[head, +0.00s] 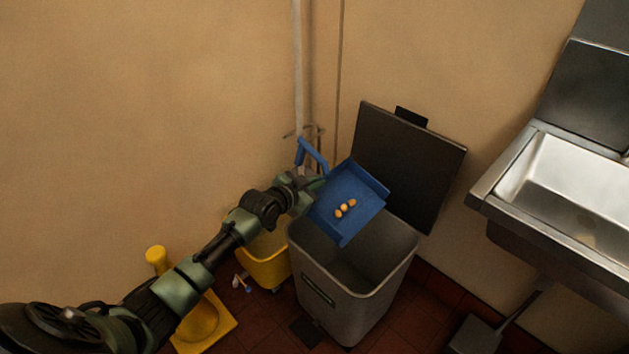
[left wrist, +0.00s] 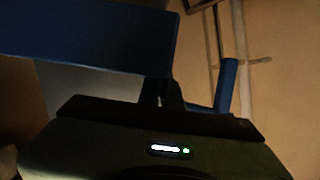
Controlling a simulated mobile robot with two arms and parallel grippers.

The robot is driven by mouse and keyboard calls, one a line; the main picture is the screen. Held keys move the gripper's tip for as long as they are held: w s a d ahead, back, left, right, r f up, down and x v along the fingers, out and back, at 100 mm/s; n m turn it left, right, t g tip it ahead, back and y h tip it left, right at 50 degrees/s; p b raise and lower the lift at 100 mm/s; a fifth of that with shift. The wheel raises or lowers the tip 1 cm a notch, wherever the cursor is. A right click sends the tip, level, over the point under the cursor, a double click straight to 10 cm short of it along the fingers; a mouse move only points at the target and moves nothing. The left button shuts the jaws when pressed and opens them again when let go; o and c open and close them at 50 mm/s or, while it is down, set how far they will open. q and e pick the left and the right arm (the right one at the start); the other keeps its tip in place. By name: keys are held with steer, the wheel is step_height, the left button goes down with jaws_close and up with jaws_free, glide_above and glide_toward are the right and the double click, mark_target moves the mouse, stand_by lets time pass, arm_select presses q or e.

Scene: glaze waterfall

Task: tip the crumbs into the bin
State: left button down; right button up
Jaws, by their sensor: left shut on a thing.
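A blue dustpan (head: 352,190) is held over the open top of a grey bin (head: 352,290). Several orange-brown crumbs (head: 345,208) lie together on its pan. Its blue handle (head: 313,154) sticks up at the back left. My left gripper (head: 312,187) is shut on the dustpan at its left side; the fingers are partly hidden. In the left wrist view the dustpan (left wrist: 90,35) fills the upper left, and its handle (left wrist: 228,85) stands at the right. The bin's dark lid (head: 410,160) is open and leans towards the wall. My right gripper is not in view.
A yellow bucket (head: 265,262) stands just left of the bin. A yellow object with a knob (head: 205,322) stands on the floor at the lower left, behind my left arm. A steel sink (head: 570,190) juts out at the right. A pale pipe (head: 299,70) runs up the wall corner.

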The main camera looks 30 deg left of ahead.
arm_select(q)
steer(key=shift+s+d+r+m+t+y+p, duration=0.1)
steer(key=shift+d+r+m+t+y+p, duration=0.1)
steer(key=shift+d+r+m+p, duration=0.25)
steer(key=shift+s+d+r+m+t+y+p, duration=0.1)
steer(key=shift+d+r+m+y+p, duration=0.1)
steer(key=shift+d+r+p, duration=0.3)
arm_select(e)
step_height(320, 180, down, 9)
arm_select(q)
steer(key=s+d+r+m+t+y+b, duration=0.2)
steer(key=d+m, duration=0.4)
steer(key=d, duration=0.4)
steer(key=shift+s+r+m+t+y+b, duration=0.4)
steer(key=shift+r+y+b, duration=0.2)
steer(key=shift+r+b, duration=0.8)
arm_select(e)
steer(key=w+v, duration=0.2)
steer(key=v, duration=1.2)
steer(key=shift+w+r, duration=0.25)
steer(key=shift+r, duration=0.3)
arm_select(q)
steer(key=shift+s, duration=0.1)
